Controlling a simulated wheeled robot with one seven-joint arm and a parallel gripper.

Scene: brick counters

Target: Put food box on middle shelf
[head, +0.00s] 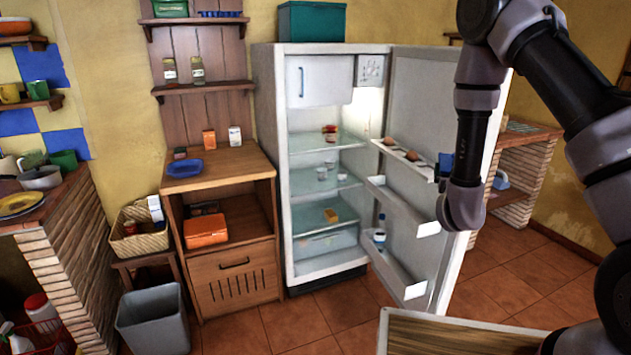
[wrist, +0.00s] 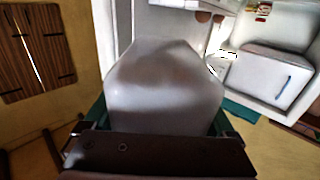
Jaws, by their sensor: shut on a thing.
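My gripper (head: 446,165) shows small and dark in front of the open fridge door in the head view. In the wrist view it is shut on a pale grey, box-like thing (wrist: 165,90), taken as the food box, which fills the space between the fingers. Its label and far side are hidden. The open fridge (head: 270,120) stands left of my gripper. Its middle shelf (head: 302,188) holds small white tubs (head: 322,174). The shelf above has red and yellow items (head: 330,133); the one below has a yellow box (head: 331,215).
The fridge door (head: 415,95) stands wide open on the right; its racks (head: 398,203) hold eggs and a bottle. A wooden cabinet (head: 235,160) with a blue dish stands left of the fridge. A wooden surface (head: 450,335) is at the bottom. Tiled floor (head: 340,320) shows before the fridge.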

